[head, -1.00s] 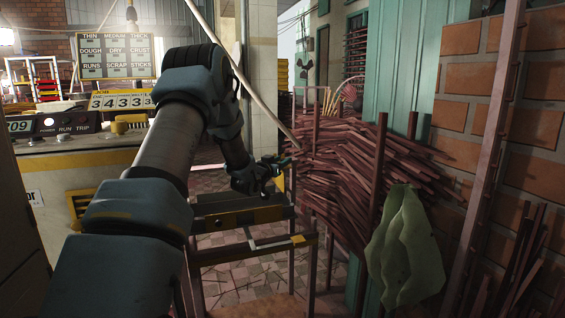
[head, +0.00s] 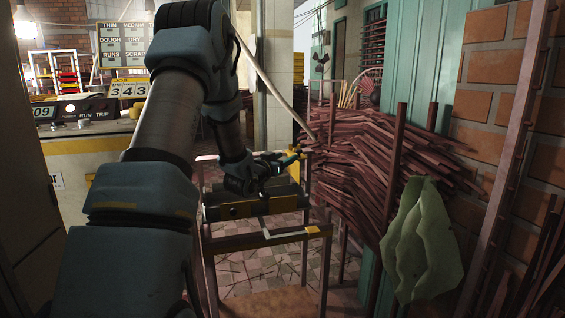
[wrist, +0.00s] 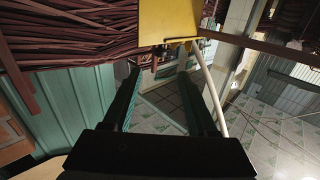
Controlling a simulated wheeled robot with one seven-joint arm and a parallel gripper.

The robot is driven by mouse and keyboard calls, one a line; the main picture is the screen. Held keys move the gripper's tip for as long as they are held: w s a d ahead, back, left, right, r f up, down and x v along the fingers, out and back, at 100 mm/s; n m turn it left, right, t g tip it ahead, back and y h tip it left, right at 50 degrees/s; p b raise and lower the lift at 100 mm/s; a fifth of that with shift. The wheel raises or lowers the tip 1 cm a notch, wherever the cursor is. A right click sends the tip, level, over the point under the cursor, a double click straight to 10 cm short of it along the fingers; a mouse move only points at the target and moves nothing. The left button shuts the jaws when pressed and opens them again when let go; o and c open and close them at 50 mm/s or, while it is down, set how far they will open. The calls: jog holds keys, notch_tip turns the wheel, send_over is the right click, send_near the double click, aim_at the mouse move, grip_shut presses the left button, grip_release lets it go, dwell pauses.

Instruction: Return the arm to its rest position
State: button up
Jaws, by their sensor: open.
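My arm (head: 165,130) reaches up from the lower left of the head view, bends at the elbow and drops to my gripper (head: 290,159). The gripper is beside the metal stand, in front of the stacked sticks, and looks small and dark there. In the wrist view my gripper (wrist: 160,75) shows two dark fingers spread apart with nothing between them. A yellow panel (wrist: 168,20) lies beyond the fingertips; whether they touch it I cannot tell.
A metal stand (head: 265,238) is below the gripper. Brown sticks (head: 370,170) are stacked to the right, with a green sack (head: 424,245) hanging in front. A control counter (head: 95,155) stands at the left. Tiled floor shows through the stand.

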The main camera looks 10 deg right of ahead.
jog(key=shift+v, duration=0.8)
jog(key=s+a+f+n+g+y, duration=0.5)
jog(key=s+a+y, duration=0.4)
jog(key=a, duration=0.4)
jog(key=s+a+f+n+g+y, duration=0.1)
jog(key=s+a+f+g, duration=0.2)
jog(key=s, duration=0.9)
jog(key=s+a+n+g+y, duration=0.1)
jog(key=s+a+g, duration=0.3)
jog(key=s, duration=0.8)
notch_tip(320, 180, up, 12)
jog(key=p, duration=1.2)
jog(key=shift+w+d+m+g, duration=0.3)
jog(key=shift+c, duration=0.6)
